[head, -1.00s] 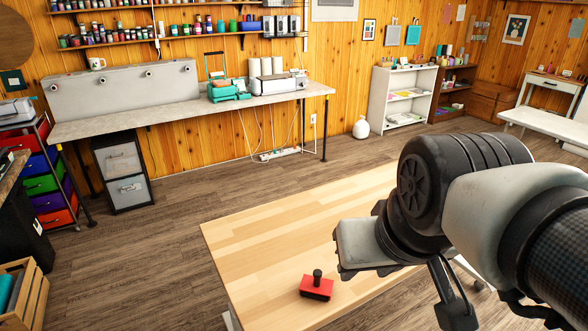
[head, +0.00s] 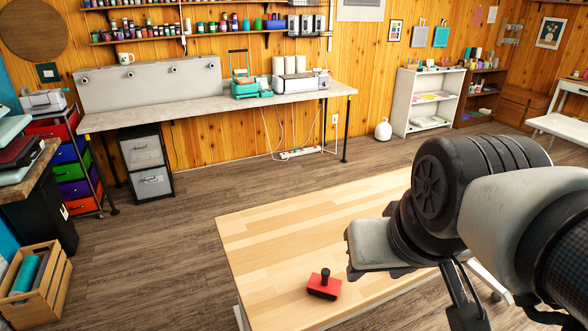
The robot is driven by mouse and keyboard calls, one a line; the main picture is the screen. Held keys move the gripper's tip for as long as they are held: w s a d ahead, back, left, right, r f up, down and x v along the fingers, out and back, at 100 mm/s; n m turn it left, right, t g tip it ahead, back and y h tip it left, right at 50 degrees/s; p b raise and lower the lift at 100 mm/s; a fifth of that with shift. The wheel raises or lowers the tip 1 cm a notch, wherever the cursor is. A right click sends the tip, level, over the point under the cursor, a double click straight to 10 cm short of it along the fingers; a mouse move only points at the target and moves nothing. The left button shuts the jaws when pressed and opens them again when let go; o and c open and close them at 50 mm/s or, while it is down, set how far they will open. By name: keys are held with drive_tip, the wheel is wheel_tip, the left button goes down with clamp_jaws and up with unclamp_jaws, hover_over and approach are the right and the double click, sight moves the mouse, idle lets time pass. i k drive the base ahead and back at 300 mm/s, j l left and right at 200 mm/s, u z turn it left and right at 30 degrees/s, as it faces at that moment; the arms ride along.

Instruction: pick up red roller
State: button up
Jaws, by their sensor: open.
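The red roller (head: 324,287) has a red block base and a black upright knob handle. It lies on the light wooden table (head: 280,243) near the table's front left part. My arm comes in from the right, and its wrist hangs over the table to the right of the roller. Nothing is seen touching the roller.
A wooden crate (head: 42,290) with a teal roll stands on the floor at left. A long grey workbench (head: 205,107) runs along the back wall. A drawer unit (head: 146,163) stands below it. The table is clear around the roller, and open floor lies behind it.

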sight(323, 285)
drive_tip(key=l+u, duration=0.3)
drive_tip(key=l, duration=0.2)
drive_tip(key=l+u, duration=0.3)
drive_tip(key=l, duration=0.15)
drive_tip(key=i+l+u, duration=0.25)
drive_tip(key=l+u, duration=0.2)
drive_tip(key=i+l+u, duration=0.25)
drive_tip(key=l, duration=0.2)
drive_tip(key=k, duration=0.05)
